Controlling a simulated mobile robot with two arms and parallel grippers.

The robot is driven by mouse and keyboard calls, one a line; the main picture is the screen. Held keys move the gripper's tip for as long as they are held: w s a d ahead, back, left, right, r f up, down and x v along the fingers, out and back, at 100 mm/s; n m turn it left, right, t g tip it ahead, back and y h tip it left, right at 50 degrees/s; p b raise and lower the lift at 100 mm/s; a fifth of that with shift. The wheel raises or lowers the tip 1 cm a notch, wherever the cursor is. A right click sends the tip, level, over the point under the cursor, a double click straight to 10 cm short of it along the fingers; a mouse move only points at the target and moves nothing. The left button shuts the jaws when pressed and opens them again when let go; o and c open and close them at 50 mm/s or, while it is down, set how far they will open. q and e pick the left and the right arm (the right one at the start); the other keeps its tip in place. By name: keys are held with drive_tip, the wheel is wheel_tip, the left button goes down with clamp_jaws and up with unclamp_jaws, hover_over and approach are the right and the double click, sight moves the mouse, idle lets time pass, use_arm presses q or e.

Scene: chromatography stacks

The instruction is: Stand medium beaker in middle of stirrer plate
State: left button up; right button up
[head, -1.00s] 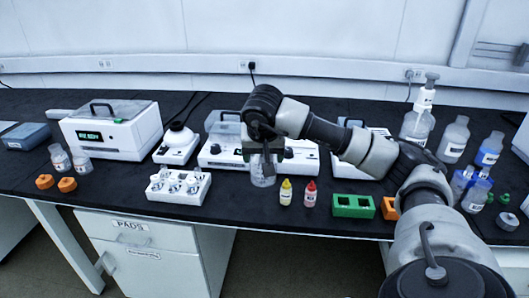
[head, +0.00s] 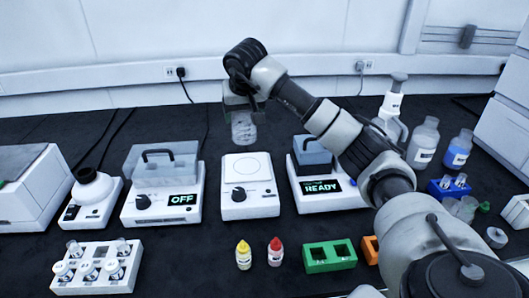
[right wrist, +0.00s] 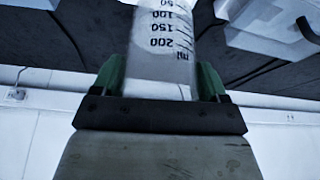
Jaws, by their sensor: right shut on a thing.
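The medium beaker (head: 244,128) is clear, with dark volume marks that show in the right wrist view (right wrist: 165,45). My right gripper (head: 241,106) is shut on it; in the right wrist view its green-padded fingers press on both sides of the beaker. The beaker hangs roughly upright in the air, above and toward the back of the stirrer plate in the head view. The stirrer plate (head: 250,201) is a white box with a dark knob and a pale top marked with a ring. Its top is empty. My left gripper is not in view.
A lidded device reading OFF (head: 161,200) stands left of the stirrer, and a device reading READY (head: 322,190) stands close on its right. A white vial rack (head: 125,277), small yellow- and red-capped bottles and a green block (head: 330,257) lie in front.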

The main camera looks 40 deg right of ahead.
sight(246, 140)
drive_tip(key=shift+w+d+f, duration=0.1)
drive_tip(key=shift+w+d, duration=0.05)
drive_tip(key=shift+w, duration=0.05)
wheel_tip(246, 140, down, 5)
drive_tip(key=shift+s, duration=0.1)
drive_tip(key=shift+f, duration=0.25)
wheel_tip(246, 140, down, 3)
drive_tip(key=shift+b, duration=0.3)
drive_tip(key=shift+f, duration=0.35)
drive_tip(key=shift+d, duration=0.1)
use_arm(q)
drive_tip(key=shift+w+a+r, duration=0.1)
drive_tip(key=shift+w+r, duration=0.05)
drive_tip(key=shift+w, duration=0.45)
use_arm(e)
drive_tip(key=shift+f, duration=0.15)
